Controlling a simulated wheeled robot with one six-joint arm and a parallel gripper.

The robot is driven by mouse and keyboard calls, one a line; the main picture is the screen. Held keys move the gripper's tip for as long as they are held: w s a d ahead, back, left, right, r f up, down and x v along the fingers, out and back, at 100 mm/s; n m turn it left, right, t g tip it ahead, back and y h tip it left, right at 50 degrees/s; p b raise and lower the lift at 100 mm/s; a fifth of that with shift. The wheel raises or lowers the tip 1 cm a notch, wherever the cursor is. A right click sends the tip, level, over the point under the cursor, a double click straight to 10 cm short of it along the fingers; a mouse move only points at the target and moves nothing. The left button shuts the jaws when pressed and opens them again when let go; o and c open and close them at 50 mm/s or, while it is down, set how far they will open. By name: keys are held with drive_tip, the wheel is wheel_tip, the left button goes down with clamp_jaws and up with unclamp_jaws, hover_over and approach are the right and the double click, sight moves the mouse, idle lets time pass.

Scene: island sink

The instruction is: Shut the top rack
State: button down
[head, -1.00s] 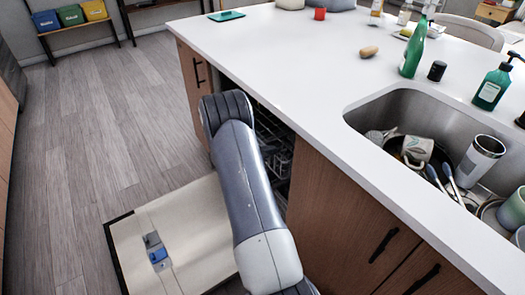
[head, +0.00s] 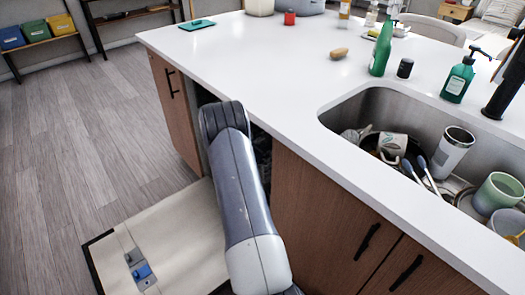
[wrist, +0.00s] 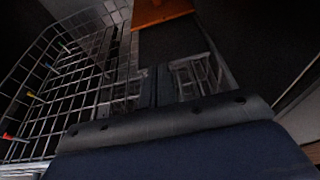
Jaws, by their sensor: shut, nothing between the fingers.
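The dishwasher is built into the island, and its door (head: 185,232) lies folded down with a blue-marked dispenser on its inner face. My arm covers most of the dishwasher opening in the head view, so the top rack cannot be made out there. In the wrist view a wire rack (wrist: 62,85) with small coloured tips fills the left side, close beside my gripper (wrist: 158,82). My gripper is shut and empty, inside the dark interior. I cannot tell whether it touches the rack, or how far the rack sticks out.
The white counter (head: 250,65) overhangs the opening. The sink (head: 365,105) holds mugs, a tumbler (head: 455,150) and utensils. Green bottles (head: 381,50) stand behind it. An orange-brown patch (wrist: 160,12) shows at the top of the wrist view. The floor (head: 90,140) at left is clear.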

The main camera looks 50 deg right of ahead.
drive_tip(key=d, duration=0.2)
drive_tip(key=d+b, duration=0.1)
drive_tip(key=d, duration=0.1)
drive_tip(key=s+d+b, duration=0.1)
drive_tip(key=d, duration=0.2)
drive_tip(key=shift+d+f, duration=0.1)
drive_tip(key=shift+w+d+r, duration=0.1)
drive_tip(key=shift+r, duration=0.15)
drive_tip(key=shift+w+a, duration=0.1)
drive_tip(key=shift+a, duration=0.3)
drive_tip(key=a, duration=0.3)
drive_tip(key=shift+w+a+f+b, duration=0.15)
drive_tip(key=shift+w+a+b, duration=0.05)
drive_tip(key=shift+b, duration=0.2)
drive_tip(key=s+p+v, duration=0.1)
drive_tip(key=v, duration=0.9)
drive_tip(key=shift+w, duration=0.4)
